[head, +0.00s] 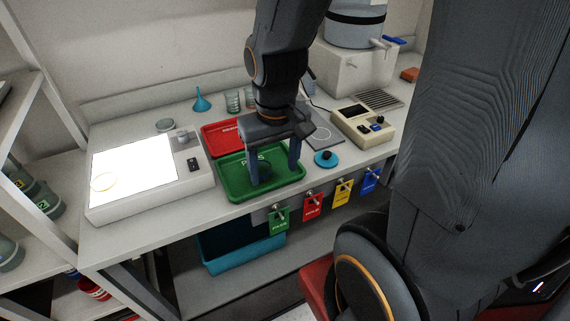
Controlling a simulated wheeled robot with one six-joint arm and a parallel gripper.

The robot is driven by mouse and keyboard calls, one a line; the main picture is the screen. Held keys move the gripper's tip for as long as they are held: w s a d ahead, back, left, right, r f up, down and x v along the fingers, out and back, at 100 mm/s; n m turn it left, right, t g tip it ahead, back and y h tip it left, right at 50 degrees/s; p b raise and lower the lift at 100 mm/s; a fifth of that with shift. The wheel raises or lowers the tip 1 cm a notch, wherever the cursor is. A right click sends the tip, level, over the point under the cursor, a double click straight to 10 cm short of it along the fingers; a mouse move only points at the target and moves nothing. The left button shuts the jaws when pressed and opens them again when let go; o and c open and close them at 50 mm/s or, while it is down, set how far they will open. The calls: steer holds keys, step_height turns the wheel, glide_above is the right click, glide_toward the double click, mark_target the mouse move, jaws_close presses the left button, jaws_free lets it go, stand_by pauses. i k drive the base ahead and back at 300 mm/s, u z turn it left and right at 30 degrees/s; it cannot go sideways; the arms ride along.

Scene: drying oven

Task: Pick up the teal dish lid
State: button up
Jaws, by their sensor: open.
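A lit white panel (130,165) is at the left, and a red tray (216,140) stands behind the green one. A beige device (362,127) is behind the lid at right. Coloured tags (312,207) hang along the bench's front edge.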

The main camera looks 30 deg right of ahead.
mark_target(325, 159)
steer(key=z, duration=0.05)
steer(key=k, duration=0.5)
steer(key=u, duration=0.8)
steer(key=i, duration=0.7)
steer(key=z, duration=1.95)
